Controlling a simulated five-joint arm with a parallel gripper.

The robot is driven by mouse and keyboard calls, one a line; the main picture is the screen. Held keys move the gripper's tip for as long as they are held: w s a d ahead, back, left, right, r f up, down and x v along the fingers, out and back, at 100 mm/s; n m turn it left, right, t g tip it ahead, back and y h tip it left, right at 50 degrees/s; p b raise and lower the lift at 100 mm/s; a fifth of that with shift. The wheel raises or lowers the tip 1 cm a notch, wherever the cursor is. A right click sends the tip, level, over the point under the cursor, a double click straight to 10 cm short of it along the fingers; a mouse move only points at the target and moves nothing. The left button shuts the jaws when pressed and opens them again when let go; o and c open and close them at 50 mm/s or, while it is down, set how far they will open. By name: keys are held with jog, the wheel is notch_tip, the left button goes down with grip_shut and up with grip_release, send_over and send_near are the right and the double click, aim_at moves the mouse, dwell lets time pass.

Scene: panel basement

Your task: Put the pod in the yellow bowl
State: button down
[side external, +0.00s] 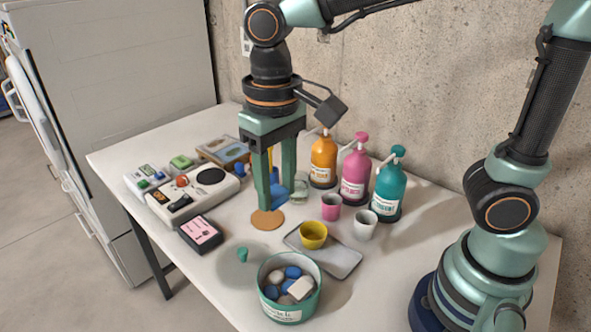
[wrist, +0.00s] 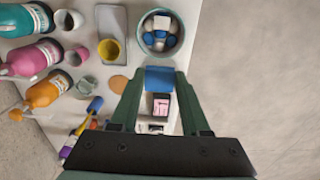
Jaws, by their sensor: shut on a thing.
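My gripper (side external: 272,205) points down over the table, its green fingers shut on a blue object (wrist: 160,79). The blue object (side external: 279,192) also shows between the fingers in the side view, partly hidden by them. I cannot tell for certain whether it is the pod. A small teal piece (side external: 243,255) stands on the table left of the bin, apart from the gripper. The yellow bowl (side external: 313,235) sits on a grey tray (side external: 341,262), right of my gripper. The bowl also shows in the wrist view (wrist: 108,50) and looks empty.
A teal bin (side external: 291,312) of blue and white pieces stands at the front. Pink (side external: 331,207) and white cups (side external: 365,224) and tall pump bottles (side external: 355,172) stand behind the tray. An orange disc (side external: 267,220) lies near my fingertips. A black box (side external: 201,234) lies left.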

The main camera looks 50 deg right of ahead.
jog(key=shift+r, duration=0.7)
jog(key=w+d+f, duration=0.3)
jog(key=d+f, duration=1.2)
jog(key=shift+d, duration=0.2)
jog(key=shift+f, duration=0.1)
jog(key=shift+c, duration=1.5)
grip_release()
